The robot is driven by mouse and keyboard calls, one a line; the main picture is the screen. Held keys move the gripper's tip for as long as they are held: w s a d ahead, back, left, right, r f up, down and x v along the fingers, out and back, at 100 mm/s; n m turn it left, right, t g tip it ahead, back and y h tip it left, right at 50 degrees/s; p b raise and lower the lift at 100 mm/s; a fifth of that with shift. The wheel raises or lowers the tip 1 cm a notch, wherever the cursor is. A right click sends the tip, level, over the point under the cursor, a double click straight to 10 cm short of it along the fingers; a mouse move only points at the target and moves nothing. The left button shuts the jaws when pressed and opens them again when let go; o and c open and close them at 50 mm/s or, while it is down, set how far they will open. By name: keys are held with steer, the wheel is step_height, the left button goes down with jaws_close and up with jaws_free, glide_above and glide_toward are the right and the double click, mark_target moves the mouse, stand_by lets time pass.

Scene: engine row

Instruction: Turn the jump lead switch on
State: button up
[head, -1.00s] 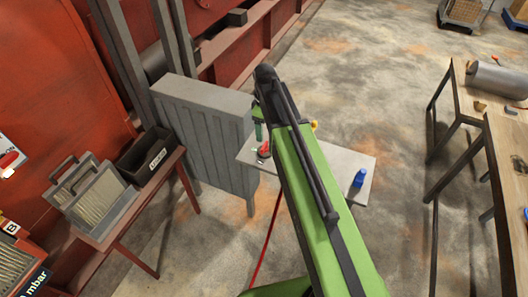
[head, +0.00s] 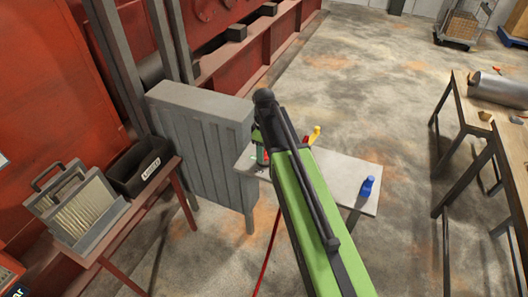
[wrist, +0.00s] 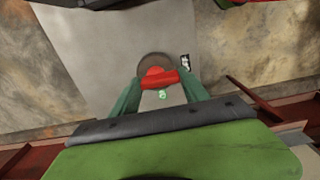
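The jump lead switch shows in the wrist view as a red handle (wrist: 161,77) on a dark round base (wrist: 152,63), on a pale grey table top (wrist: 95,70). My gripper (wrist: 160,84) has its two green fingers on either side of the red handle, close to its ends. I cannot tell whether they press on it. In the head view my green arm reaches over the small table (head: 335,172), and my gripper (head: 262,152) is mostly hidden behind the arm.
A blue object (head: 367,188) and a yellow piece (head: 314,134) are on the small table. A grey ribbed cabinet (head: 205,140) stands close on its left. A black bin (head: 140,165) sits on a red-brown bench. Wooden benches stand at right, with open floor between.

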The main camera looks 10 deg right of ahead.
steer(key=c, duration=0.7)
steer(key=shift+m, duration=0.3)
steer(key=m, duration=0.3)
steer(key=shift+a+m, duration=0.1)
steer(key=shift+m, duration=0.2)
steer(key=m, duration=0.4)
steer(key=shift+w+m, duration=0.2)
steer(key=shift+m, duration=0.1)
steer(key=m, duration=0.4)
steer(key=shift+w+m, duration=0.15)
steer(key=shift+m, duration=0.15)
steer(key=shift+w+m, duration=0.1)
steer(key=shift+m, duration=2.1)
